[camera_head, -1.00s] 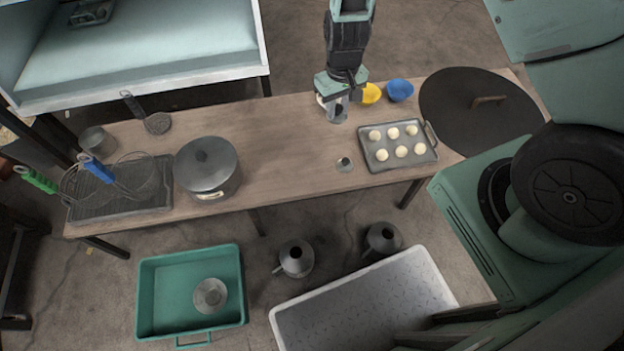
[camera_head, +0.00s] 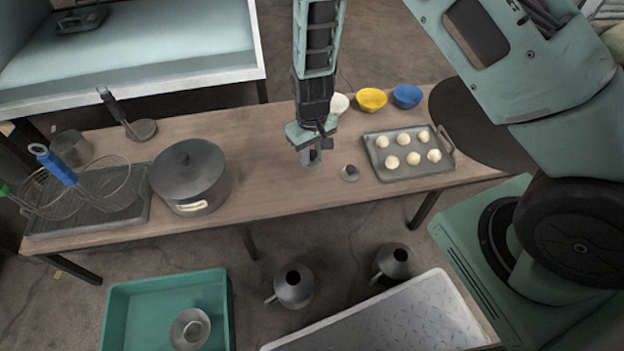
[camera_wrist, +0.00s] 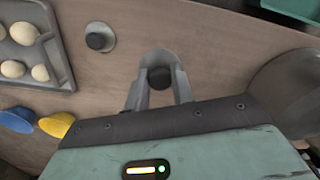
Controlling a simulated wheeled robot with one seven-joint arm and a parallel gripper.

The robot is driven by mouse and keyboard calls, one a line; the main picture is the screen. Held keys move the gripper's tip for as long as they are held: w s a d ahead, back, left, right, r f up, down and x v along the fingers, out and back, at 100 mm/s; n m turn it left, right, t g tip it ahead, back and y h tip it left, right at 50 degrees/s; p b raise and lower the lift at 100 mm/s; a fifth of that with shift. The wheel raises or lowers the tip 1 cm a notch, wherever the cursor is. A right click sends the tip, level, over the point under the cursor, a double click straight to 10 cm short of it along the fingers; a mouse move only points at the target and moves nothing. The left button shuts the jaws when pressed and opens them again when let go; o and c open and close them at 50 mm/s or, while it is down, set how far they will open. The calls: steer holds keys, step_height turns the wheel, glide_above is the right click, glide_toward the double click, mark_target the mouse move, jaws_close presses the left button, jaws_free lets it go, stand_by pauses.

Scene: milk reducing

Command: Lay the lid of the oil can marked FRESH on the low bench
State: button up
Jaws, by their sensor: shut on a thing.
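My gripper (camera_head: 312,160) is shut on a small grey lid, low over the middle of the wooden bench (camera_head: 262,176). In the wrist view the held lid (camera_wrist: 160,77) shows its dark knob between the fingers; I cannot tell whether it touches the bench. A second, similar lid (camera_head: 349,173) lies on the bench to the right of my gripper, and also shows in the wrist view (camera_wrist: 99,38). Two grey oil cans with dark open mouths, a left one (camera_head: 293,285) and a right one (camera_head: 392,262), stand on the floor before the bench. I cannot read FRESH on either.
A lidded pot (camera_head: 190,175) and a rack with whisks (camera_head: 88,205) stand on the left of the bench. A tray of dough balls (camera_head: 408,154), bowls (camera_head: 371,99) and a dark round lid (camera_head: 470,125) are on the right. A green tub (camera_head: 135,305) is on the floor.

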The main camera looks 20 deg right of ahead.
mark_target(312, 181)
step_height(312, 181, down, 8)
steer(key=b, duration=0.3)
steer(key=shift+f, duration=0.25)
steer(key=shift+f, duration=0.1)
steer(key=o, duration=1)
